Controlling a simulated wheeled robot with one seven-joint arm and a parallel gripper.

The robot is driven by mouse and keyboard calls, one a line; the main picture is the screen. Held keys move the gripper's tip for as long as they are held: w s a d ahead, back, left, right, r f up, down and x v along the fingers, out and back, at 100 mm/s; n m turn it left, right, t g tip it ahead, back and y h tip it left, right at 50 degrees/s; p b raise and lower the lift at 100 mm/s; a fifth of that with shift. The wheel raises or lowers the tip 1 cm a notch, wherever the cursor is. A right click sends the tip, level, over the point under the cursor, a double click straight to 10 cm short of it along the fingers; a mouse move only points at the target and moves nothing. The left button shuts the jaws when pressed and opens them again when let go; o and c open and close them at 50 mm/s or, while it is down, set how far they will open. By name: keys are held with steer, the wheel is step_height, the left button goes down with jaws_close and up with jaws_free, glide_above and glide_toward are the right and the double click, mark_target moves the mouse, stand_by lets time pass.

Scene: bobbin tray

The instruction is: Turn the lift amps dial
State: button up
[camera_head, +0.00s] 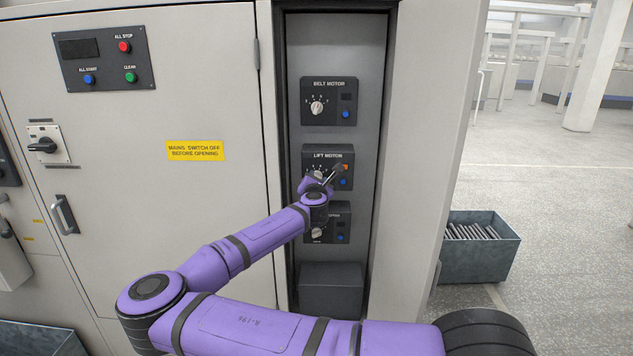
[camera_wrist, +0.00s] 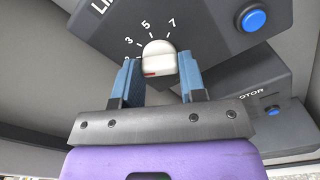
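The lift motor box (camera_head: 341,154) is the middle of three dark boxes in the narrow open bay. Its white dial (camera_wrist: 160,59) has a red mark at its lower left and a number scale around its upper side; in the head view the dial (camera_head: 317,174) is partly covered by my gripper. My gripper (camera_wrist: 158,76) is open in the wrist view, with one blue finger to each side of the dial's lower part. I cannot tell whether the fingers touch it. A blue button (camera_wrist: 254,19) sits right of the dial.
The belt motor box (camera_head: 329,101) is above, and a third motor box (camera_head: 341,224) is below, partly hidden by my arm. The bay's side walls stand close on both sides. A grey metal bin (camera_head: 482,262) stands on the floor at right.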

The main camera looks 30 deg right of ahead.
steer(key=shift+m, duration=0.4)
steer(key=shift+c, duration=0.3)
steer(key=shift+m, duration=7.5)
steer(key=o, duration=0.9)
